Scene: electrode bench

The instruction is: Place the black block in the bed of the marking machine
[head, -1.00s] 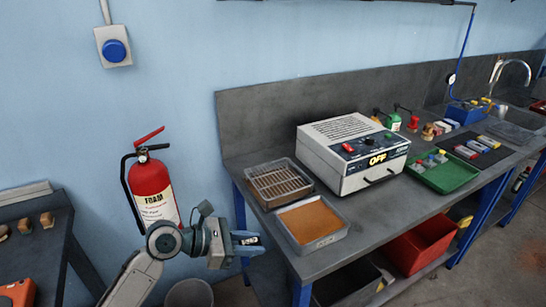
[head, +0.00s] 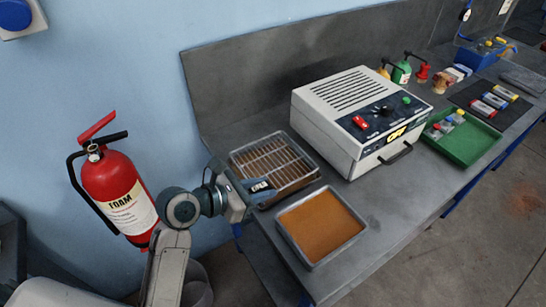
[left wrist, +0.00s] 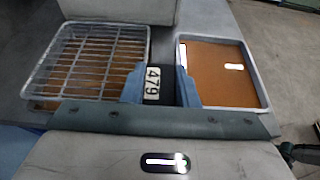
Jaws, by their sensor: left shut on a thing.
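My left gripper (head: 262,190) is shut on a black block (head: 260,185) with a white label. In the left wrist view the block (left wrist: 154,84) sits between the two blue fingers and its label reads 479. The gripper is over the near edge of a wire-rack tray (head: 290,149). A white box-shaped machine (head: 338,105) with a vented top, a red switch and a lit display stands further right on the bench, its front handle showing. I cannot tell whether this is the marking machine, and no open bed shows. My right gripper is not in view.
A shallow tray of orange-brown material (head: 322,228) lies at the bench's front edge, right of the gripper. A green tray (head: 470,143) with small bottles is right of the machine. A red fire extinguisher (head: 118,190) hangs at the left. Bare bench (head: 400,200) lies before the machine.

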